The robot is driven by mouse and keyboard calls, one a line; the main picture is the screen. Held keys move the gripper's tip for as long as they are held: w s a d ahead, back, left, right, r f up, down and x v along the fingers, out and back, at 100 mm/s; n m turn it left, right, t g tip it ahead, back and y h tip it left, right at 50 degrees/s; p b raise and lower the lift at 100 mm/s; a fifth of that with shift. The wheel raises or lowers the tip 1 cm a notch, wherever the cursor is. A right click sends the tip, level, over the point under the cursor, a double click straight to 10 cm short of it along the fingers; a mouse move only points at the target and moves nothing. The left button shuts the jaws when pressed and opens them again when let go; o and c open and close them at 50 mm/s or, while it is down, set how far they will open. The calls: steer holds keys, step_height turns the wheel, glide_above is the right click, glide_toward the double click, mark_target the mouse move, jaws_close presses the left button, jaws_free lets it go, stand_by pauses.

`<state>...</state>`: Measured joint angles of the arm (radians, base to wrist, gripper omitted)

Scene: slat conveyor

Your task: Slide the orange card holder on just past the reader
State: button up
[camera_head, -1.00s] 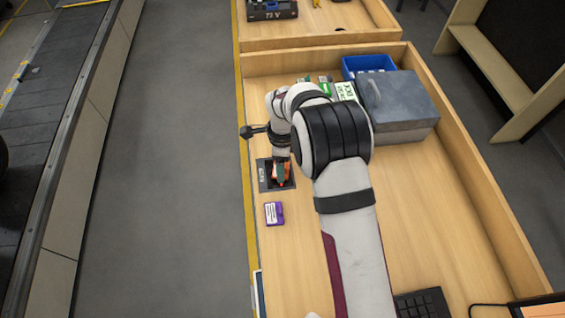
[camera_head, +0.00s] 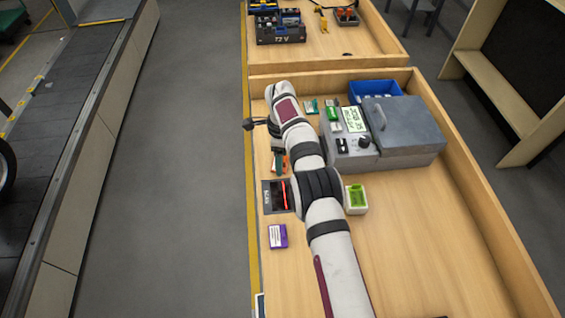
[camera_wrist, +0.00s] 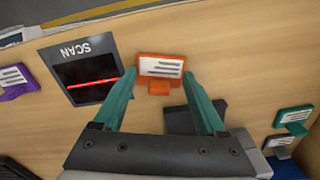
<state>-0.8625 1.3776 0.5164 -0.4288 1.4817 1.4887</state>
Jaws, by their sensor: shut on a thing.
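The orange card holder (camera_wrist: 160,67) stands upright with a white label, between the teal fingers of my gripper (camera_wrist: 160,75) in the wrist view. The fingers are shut on its two sides. The reader (camera_wrist: 87,70), a dark SCAN pad with a red line, lies just left of the holder there, with a small gap of bare wood between them. In the head view the reader (camera_head: 270,197) is partly behind my arm. The gripper (camera_head: 280,162) is just beyond it, with only a sliver of the orange holder (camera_head: 286,163) showing.
A purple card holder (camera_head: 278,236) stands on the near side of the reader. Green card holders (camera_wrist: 293,116) are on the far side. A grey machine (camera_head: 405,130), a blue bin (camera_head: 375,90) and a small white-green box (camera_head: 356,198) lie right of my arm.

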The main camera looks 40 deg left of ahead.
steer(key=o, duration=1.3)
steer(key=shift+c, duration=0.2)
step_height(320, 180, up, 12)
